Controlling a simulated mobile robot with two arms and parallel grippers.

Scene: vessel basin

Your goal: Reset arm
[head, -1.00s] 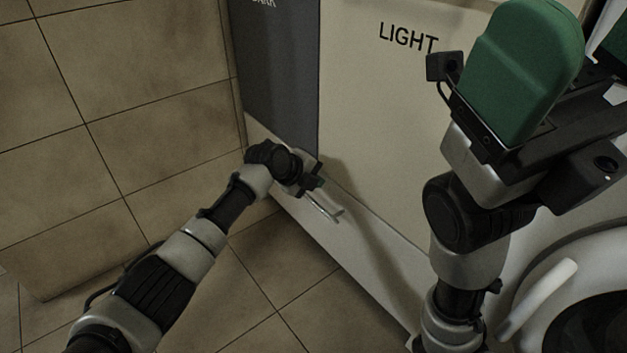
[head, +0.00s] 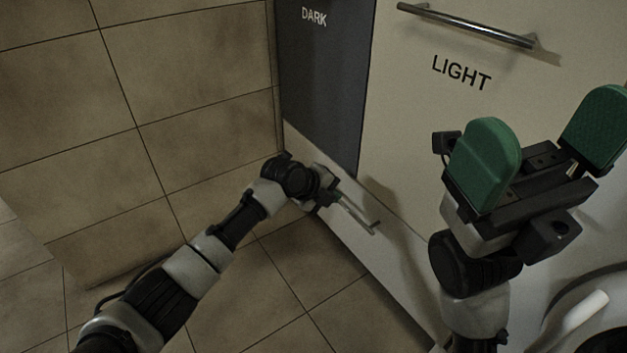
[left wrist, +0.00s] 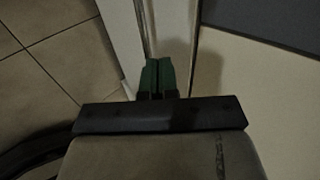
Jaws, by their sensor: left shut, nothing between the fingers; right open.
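My left gripper (head: 332,197) is low at the front of the white lower panel, close to a thin metal handle. In the left wrist view its two green fingers (left wrist: 158,76) are shut together with nothing between them. The handle (head: 358,212) runs just beyond the fingertips; I cannot tell whether they touch it. My right gripper (head: 546,120) is raised on the right, in front of the cream panel. Its two green fingers are wide apart and empty.
A dark grey panel marked DARK (head: 322,70) and a cream panel marked LIGHT (head: 430,130) with a bar handle (head: 465,25) stand ahead. A round-doored white appliance (head: 597,322) is at lower right. Tiled wall (head: 130,130) is left; floor (head: 290,300) is open below.

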